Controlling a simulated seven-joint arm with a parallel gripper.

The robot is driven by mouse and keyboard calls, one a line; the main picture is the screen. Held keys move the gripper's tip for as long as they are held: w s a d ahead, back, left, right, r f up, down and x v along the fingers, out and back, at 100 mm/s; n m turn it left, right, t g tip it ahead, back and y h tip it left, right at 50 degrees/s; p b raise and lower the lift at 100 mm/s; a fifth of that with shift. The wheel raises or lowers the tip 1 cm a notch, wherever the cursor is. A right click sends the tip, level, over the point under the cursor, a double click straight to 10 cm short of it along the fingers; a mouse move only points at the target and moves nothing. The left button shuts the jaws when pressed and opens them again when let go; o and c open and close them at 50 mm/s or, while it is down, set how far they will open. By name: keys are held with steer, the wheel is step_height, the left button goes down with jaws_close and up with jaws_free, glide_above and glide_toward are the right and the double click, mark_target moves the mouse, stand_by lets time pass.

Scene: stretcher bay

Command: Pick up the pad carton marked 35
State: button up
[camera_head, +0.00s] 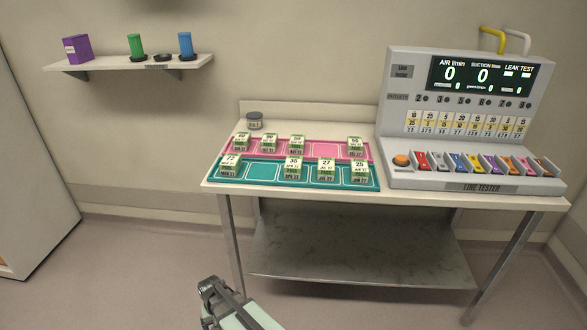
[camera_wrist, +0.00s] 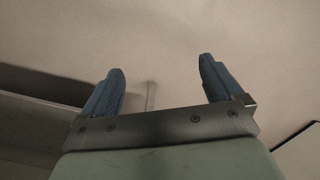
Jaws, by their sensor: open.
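The pad carton marked 35 (camera_head: 293,168) is a small white and green box. It stands upright on the teal mat (camera_head: 255,173), in the front row on the table. The carton marked 27 (camera_head: 326,170) stands to its right, with an empty space between the 35 carton and the far-left front carton (camera_head: 230,166). My gripper (camera_head: 210,287) is low in front of the table, below and left of the cartons. In the wrist view my gripper (camera_wrist: 158,85) has its two blue fingers wide apart with nothing between them. No carton shows in the wrist view.
A pink mat (camera_head: 325,149) with several more cartons lies behind the teal one. The carton marked 25 (camera_head: 360,173) stands at the right end of the front row. A large line tester (camera_head: 455,183) fills the table's right side. A dark round jar (camera_head: 254,121) stands behind the mats. A wall shelf (camera_head: 110,66) is at upper left.

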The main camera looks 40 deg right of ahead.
steer(key=w+d+r+m+t, duration=0.25)
steer(key=w+r+t, duration=0.25)
steer(key=w+r, duration=1.55)
steer(key=w+r+m+t, duration=0.2)
steer(key=w+r, duration=0.6)
steer(key=r, duration=0.5)
step_height(320, 180, up, 21)
steer(key=m+g+h, duration=0.1)
steer(key=g+h, duration=0.2)
glide_above(293, 162)
steer(key=s+a, duration=0.3)
steer(key=s, duration=0.1)
steer(key=shift+h, duration=0.3)
steer(key=shift+a+x, duration=0.15)
steer(key=shift+x, duration=3.2)
steer(key=shift+a+x, duration=0.2)
steer(key=shift+x, duration=3.15)
steer(key=shift+f, duration=0.1)
